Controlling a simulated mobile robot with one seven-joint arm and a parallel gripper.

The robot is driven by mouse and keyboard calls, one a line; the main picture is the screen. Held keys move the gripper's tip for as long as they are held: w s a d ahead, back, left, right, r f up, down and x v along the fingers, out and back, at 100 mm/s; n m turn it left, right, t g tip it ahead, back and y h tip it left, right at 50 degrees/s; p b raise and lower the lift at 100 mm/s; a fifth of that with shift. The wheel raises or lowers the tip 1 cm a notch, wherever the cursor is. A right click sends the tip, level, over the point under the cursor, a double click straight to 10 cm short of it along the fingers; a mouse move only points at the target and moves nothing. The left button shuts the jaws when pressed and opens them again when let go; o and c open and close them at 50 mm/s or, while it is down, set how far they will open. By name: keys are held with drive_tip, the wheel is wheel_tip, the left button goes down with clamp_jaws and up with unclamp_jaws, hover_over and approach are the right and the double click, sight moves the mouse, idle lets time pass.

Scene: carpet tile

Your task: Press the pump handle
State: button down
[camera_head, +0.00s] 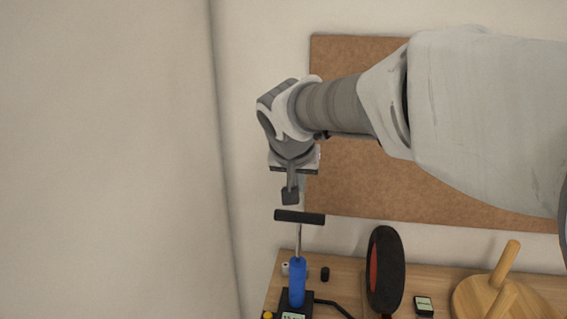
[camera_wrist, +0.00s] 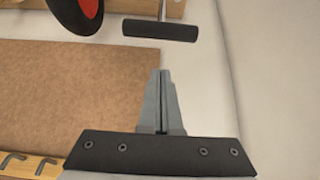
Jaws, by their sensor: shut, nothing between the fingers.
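The pump has a blue barrel (camera_head: 298,283), a thin metal rod (camera_head: 299,241) and a black T-shaped handle (camera_head: 300,217). The handle is up, with the rod showing between it and the barrel. The pump stands upright at the left end of the wooden bench. My gripper (camera_head: 290,197) is shut and empty, and appears just above the handle in the head view. In the wrist view the handle (camera_wrist: 160,30) lies beyond my gripper's shut fingertips (camera_wrist: 160,72), with a gap between them. The pump's barrel is out of the wrist view.
A black and red paddle-like object (camera_head: 386,271) stands right of the pump. Further right are a small black device (camera_head: 424,306) and a round wooden piece with pegs (camera_head: 496,297). A brown board (camera_head: 345,200) hangs on the wall behind. A black hose (camera_head: 335,303) runs from the pump.

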hover_over(298, 231)
drive_tip(key=shift+s+a+f, duration=0.1)
drive_tip(key=shift+s+f, duration=0.05)
drive_tip(key=shift+f, duration=1.05)
drive_tip(key=shift+s+a+f, duration=0.1)
drive_tip(key=shift+f, duration=1.1)
drive_tip(key=shift+f, duration=0.1)
wheel_tip(298, 231, down, 13)
drive_tip(key=b, duration=1.4)
drive_tip(key=shift+s, duration=0.1)
drive_tip(key=shift+d, duration=0.1)
drive_tip(key=r+p, duration=0.2)
drive_tip(key=r, duration=0.1)
drive_tip(key=r+p, duration=0.2)
drive_tip(key=shift+w+d+r, duration=0.1)
drive_tip(key=shift+w, duration=0.25)
drive_tip(key=v, duration=0.9)
drive_tip(key=shift+s+r, duration=0.2)
drive_tip(key=shift+s, duration=0.1)
